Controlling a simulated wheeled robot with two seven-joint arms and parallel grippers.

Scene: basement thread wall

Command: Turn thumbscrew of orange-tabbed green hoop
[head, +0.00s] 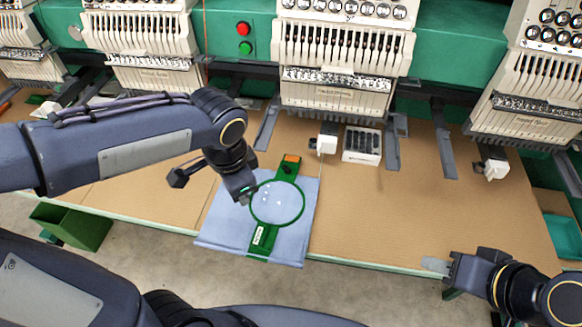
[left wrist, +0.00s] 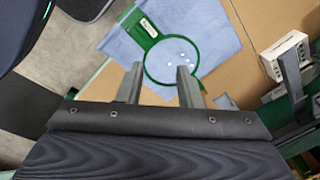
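The green hoop (head: 303,203) lies around blue-grey cloth (head: 222,222) on the table, with green arms at its far and near sides. The far arm carries the orange tab (head: 292,158); a small dark part (head: 287,170) sits beside it, perhaps the thumbscrew, too small to tell. My left gripper (head: 246,193) is at the hoop's left rim. In the left wrist view my left gripper (left wrist: 160,78) has its fingers apart with nothing between them, and the hoop (left wrist: 146,66) shows beyond them. My right gripper (head: 437,265) is at the table's front edge, away from the hoop; its finger gap is unclear.
Embroidery machine heads (head: 340,60) stand along the back, with dark arms reaching over the table. A white tray of dark pieces (head: 362,146) lies behind the hoop on the right. A green bin (head: 80,225) is at the lower left. The table right of the cloth is clear.

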